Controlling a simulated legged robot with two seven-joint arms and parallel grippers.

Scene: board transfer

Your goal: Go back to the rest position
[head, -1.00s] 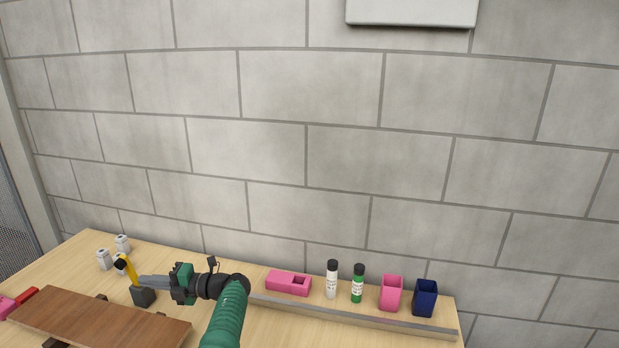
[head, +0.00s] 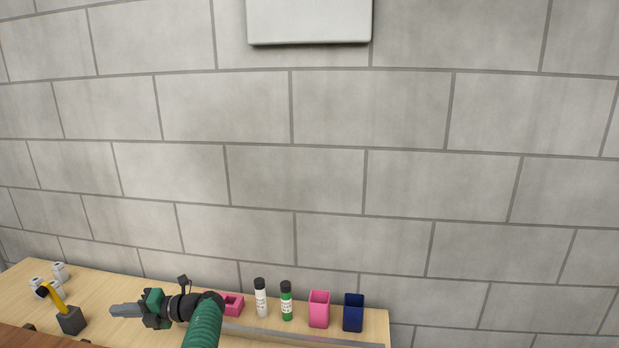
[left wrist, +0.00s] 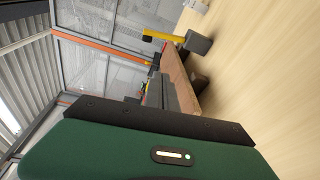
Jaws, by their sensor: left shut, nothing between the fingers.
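My left gripper (head: 126,310) is shut and empty, above the wooden table (head: 110,282) in the head view. Its grey fingers point left, to the right of a yellow-handled tool in a dark grey block (head: 71,320). In the left wrist view the gripper's fingers (left wrist: 158,92) show at the middle, with the same block (left wrist: 199,43) beyond them. A brown board (head: 40,338) shows at the lower left edge of the head view, mostly cut off. My right gripper is not in view.
To the right of my arm stand a pink box (head: 233,303), a white bottle (head: 260,298), a green bottle (head: 286,301), a pink cup (head: 319,309) and a navy cup (head: 353,312). Small white-grey items (head: 58,271) are at the far left. A block wall (head: 300,180) closes the back.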

